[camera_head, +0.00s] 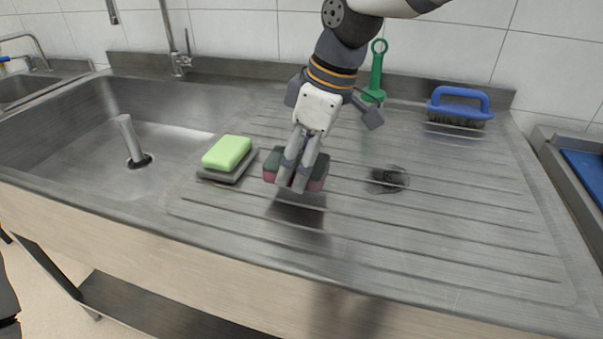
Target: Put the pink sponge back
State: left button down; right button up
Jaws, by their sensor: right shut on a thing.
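The pink sponge (316,184), with a dark green top layer, is held by my right gripper (292,184). The fingers are shut on it and cover its middle. It hangs a little above the ribbed drainboard (450,230), with a dark shadow or reflection below it. To its left a light green sponge (227,152) lies on a grey holder (225,177) at the basin's right edge. My left gripper is not in view.
The sink basin (75,130) with an upright grey pipe (128,135) is at left. A dark wire scourer (388,179) lies right of the gripper. A green brush (376,75) and a blue-handled brush (458,105) stand at the back. The drainboard's front right is clear.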

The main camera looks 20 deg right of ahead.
notch_tip(320, 180, down, 3)
jog(key=shift+r, duration=0.1)
jog(key=shift+s, duration=0.1)
jog(key=o, duration=1.2)
jog(key=shift+o, duration=0.2)
jog(key=v, duration=1.2)
